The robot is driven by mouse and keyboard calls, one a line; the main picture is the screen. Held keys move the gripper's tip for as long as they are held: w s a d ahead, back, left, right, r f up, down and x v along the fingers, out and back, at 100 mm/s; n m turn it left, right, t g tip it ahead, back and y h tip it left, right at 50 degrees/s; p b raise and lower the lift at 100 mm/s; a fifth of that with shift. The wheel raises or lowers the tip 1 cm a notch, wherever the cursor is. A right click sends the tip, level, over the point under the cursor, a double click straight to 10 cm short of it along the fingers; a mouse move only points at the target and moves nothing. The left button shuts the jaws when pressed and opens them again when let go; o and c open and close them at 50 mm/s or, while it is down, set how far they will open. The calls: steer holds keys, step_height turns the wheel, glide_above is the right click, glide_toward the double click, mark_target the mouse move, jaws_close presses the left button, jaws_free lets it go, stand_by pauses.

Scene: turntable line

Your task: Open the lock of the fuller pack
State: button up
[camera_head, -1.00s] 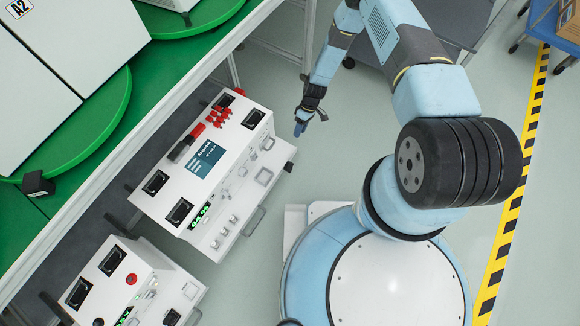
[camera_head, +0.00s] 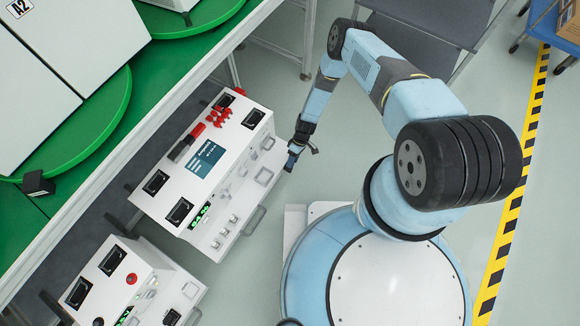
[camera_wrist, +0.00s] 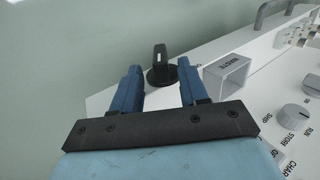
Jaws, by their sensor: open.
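Two white packs stand side by side in the head view: an upper pack (camera_head: 228,182) and a lower one (camera_head: 160,262) at the bottom left. Each has a small green readout, too small to read, so I cannot tell which is fuller. My gripper (camera_head: 290,163) is at the right end of the upper pack. In the wrist view my gripper (camera_wrist: 160,66) is open, its two blue fingers apart. A black upright turn handle (camera_wrist: 160,58) on a round black base shows between and just beyond the fingertips, near the pack's corner. I see no contact with it.
A green turntable bench (camera_head: 85,138) runs behind the packs. A grey cart (camera_head: 425,35) stands at the back.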

steer(key=shift+x, duration=2.15)
steer(key=shift+c, duration=0.3)
steer(key=shift+w, duration=0.15)
jaws_close()
